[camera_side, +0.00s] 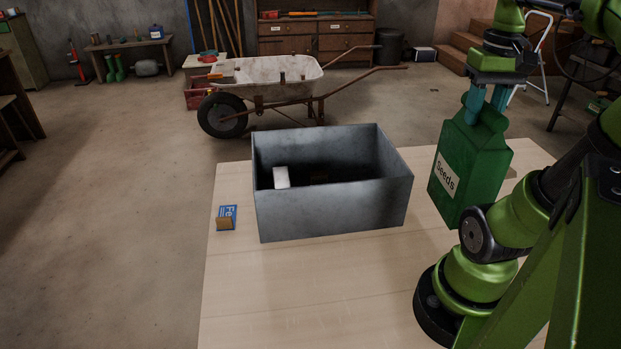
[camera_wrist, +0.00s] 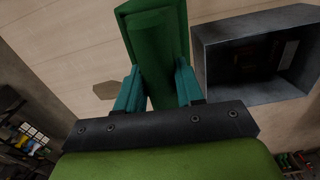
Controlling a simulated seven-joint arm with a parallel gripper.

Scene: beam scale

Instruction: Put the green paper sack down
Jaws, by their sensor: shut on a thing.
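The green paper sack (camera_side: 470,165), with a white "Seeds" label, is at the right in the side view, upright and slightly tilted. My gripper (camera_side: 484,108) is shut on its top from above. The sack hides part of the table's right side, and I cannot tell whether its bottom touches the tabletop. In the wrist view the sack (camera_wrist: 155,45) sits between the teal fingers of my gripper (camera_wrist: 158,90).
An open grey metal box (camera_side: 330,212) stands on the pale wooden table (camera_side: 300,300), left of the sack, with a white item (camera_side: 281,177) inside. A small blue packet (camera_side: 227,217) lies left of the box. The table's front is clear. A wheelbarrow (camera_side: 265,75) stands behind.

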